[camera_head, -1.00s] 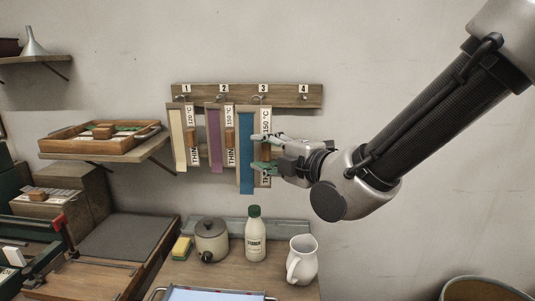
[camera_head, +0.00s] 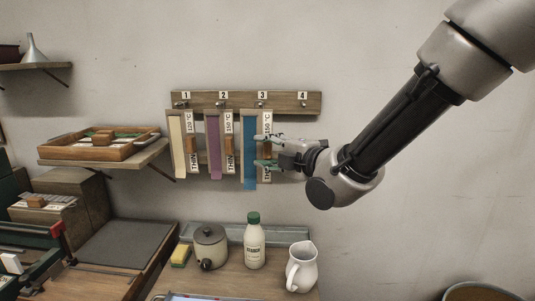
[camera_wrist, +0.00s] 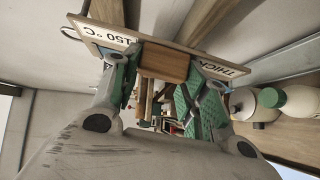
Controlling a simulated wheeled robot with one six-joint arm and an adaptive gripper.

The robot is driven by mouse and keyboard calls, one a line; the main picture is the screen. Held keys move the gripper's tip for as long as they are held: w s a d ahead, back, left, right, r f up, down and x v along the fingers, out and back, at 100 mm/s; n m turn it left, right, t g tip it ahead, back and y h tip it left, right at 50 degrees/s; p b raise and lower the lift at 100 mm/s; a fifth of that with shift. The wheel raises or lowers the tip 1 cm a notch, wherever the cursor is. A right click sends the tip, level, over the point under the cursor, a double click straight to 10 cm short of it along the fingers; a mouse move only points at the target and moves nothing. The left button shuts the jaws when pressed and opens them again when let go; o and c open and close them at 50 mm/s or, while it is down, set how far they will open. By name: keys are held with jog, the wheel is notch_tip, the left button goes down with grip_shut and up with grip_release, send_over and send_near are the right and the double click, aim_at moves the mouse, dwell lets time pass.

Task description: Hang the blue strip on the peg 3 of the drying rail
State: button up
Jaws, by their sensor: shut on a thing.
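My gripper (camera_head: 263,151) is shut on the brown wooden block (camera_wrist: 165,63) of a pale board (camera_wrist: 100,30) marked 150 °C and THICK. The blue strip (camera_head: 250,150) is on this board, which hangs upright in my grip. The board's top is just below peg 3 (camera_head: 262,104) of the wooden drying rail (camera_head: 245,98). I cannot tell whether the board touches the peg or hangs from it. The blue strip does not show clearly in the wrist view.
A cream strip (camera_head: 177,145) hangs under peg 1 and a purple strip (camera_head: 213,148) under peg 2, close on the left. Peg 4 (camera_head: 303,104) is bare. Below stand a pot (camera_head: 210,247), a bottle (camera_head: 254,243) and a white jug (camera_head: 301,268).

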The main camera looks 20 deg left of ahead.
jog(key=shift+w+a+f, duration=0.1)
jog(key=shift+w+a, duration=0.15)
jog(key=shift+w, duration=0.8)
jog(key=shift+w+a+f, duration=0.1)
jog(key=shift+w+a, duration=0.15)
jog(key=shift+w, duration=0.8)
jog(key=shift+w+f, duration=0.25)
jog(key=o, duration=1.1)
jog(key=shift+o, duration=0.2)
